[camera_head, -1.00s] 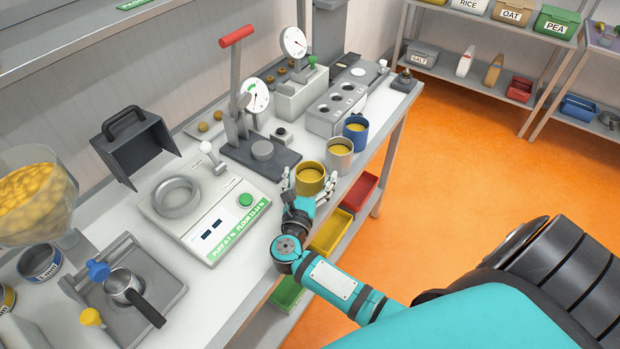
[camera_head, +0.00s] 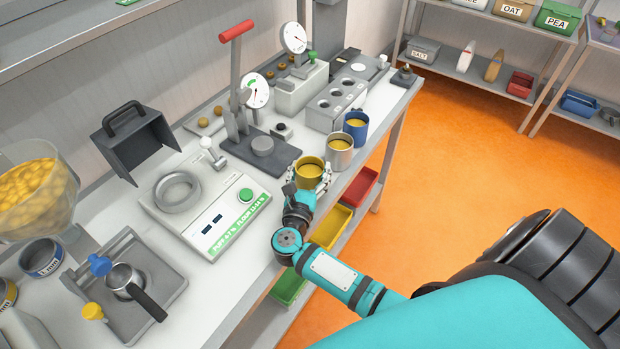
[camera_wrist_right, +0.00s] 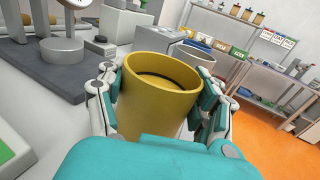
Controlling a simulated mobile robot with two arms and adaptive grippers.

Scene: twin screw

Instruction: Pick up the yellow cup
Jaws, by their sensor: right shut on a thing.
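The yellow cup (camera_head: 310,171) stands near the front edge of the white bench, with yellowish contents inside. It fills the middle of the right wrist view (camera_wrist_right: 158,105), upright, with a dark line around its inner wall. My right gripper (camera_head: 308,184) is shut on the yellow cup, with one finger on each side of its wall in the wrist view (camera_wrist_right: 160,100). Whether the cup's base touches the bench is hidden by the gripper. My left gripper is not in view.
A grey cup (camera_head: 340,153) and a blue cup (camera_head: 355,128) stand just behind the yellow cup. A press with a red handle (camera_head: 236,31) and a panel with a green button (camera_head: 245,195) are to the left. Coloured bins (camera_head: 332,226) sit below the bench edge.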

